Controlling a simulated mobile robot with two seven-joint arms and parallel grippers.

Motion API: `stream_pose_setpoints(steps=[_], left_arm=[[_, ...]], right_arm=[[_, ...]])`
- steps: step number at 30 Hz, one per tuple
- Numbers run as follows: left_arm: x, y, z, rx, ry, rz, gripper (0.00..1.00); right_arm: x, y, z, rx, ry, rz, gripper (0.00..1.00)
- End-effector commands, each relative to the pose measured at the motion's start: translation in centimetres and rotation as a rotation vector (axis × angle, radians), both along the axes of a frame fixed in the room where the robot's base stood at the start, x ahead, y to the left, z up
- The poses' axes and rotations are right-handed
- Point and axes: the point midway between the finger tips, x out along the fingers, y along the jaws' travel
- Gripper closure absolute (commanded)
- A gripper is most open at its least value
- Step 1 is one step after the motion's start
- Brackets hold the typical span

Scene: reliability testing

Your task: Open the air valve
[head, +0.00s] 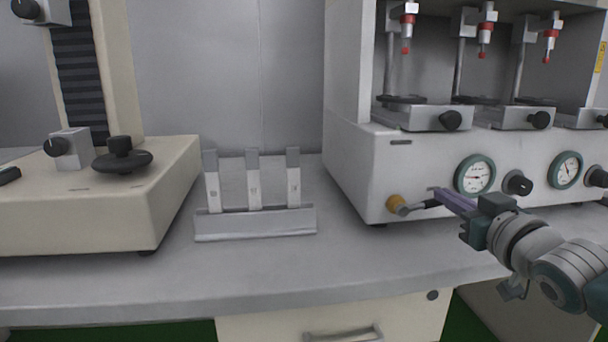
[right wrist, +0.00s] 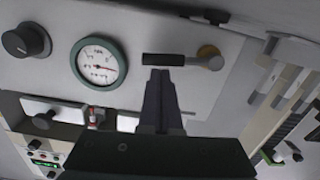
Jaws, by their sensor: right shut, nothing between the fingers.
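The air valve (head: 396,203) is a brass-coloured fitting at the lower left of the white machine's front panel. Its lever has a black grip (head: 425,204) that points right in the head view, roughly level. In the right wrist view the valve's brass body (right wrist: 208,52) is at upper right, and the black grip (right wrist: 162,59) lies level across the fingertips. My right gripper (head: 437,192) is shut and empty, with its fingertips at the black grip. I cannot tell whether they touch it. My left gripper is not in view.
The white machine (head: 362,160) carries round pressure gauges (head: 475,174) and black knobs (head: 517,183) right of the valve. A small rack (head: 255,224) with three upright strips stands to the left. A beige testing machine (head: 95,215) is farther left. The front of the bench (head: 250,275) is clear.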

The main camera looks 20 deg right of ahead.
Motion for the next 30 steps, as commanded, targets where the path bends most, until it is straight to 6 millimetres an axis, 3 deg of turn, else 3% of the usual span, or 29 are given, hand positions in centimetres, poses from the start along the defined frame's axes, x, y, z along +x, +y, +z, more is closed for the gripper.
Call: stream_pose_setpoints(steps=[10,30], left_arm=[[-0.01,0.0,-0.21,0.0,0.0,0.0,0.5],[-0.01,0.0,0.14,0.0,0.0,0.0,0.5]], right_arm=[[-0.05,-0.31,-0.86,0.128,-0.032,0.001,1.0],[-0.02,-0.31,-0.61,0.148,-0.037,0.002,1.0]])
